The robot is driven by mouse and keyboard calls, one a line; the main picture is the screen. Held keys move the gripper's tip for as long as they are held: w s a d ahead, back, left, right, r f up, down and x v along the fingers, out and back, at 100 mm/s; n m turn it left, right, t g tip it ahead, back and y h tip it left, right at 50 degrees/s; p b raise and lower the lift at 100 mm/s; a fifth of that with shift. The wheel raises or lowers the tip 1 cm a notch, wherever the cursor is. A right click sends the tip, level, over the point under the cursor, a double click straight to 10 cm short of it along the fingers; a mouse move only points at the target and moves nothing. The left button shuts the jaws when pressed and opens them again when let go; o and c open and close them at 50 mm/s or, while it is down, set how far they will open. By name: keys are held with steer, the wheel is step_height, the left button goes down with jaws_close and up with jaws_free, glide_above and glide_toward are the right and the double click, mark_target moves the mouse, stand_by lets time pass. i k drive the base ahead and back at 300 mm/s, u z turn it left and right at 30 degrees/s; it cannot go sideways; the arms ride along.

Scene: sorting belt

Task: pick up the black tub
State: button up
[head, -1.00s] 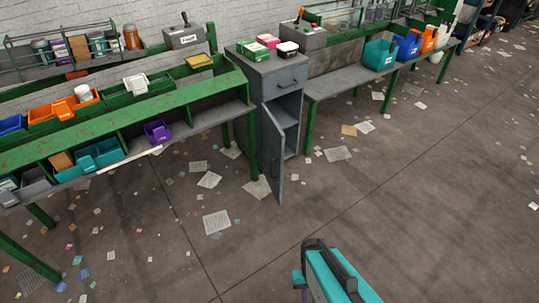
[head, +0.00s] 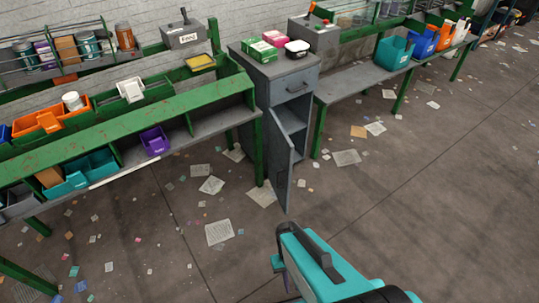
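A small black tub (head: 297,48) with a white top stands on the grey cabinet (head: 262,67), near the right side of its top. Pink and green boxes (head: 270,41) stand just left of it. My teal arm (head: 325,268) shows at the bottom of the head view, well below and in front of the cabinet. My gripper's fingers do not show. Nothing of my arm touches the tub.
The cabinet's door (head: 279,160) hangs open toward me. A green sorting bench (head: 120,130) with coloured bins is on the left, a grey bench (head: 360,83) with a teal bin (head: 393,53) on the right. Papers litter the otherwise open floor.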

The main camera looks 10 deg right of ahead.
mark_target(293, 56)
steer(key=i, duration=1.05)
steer(key=z, duration=0.3)
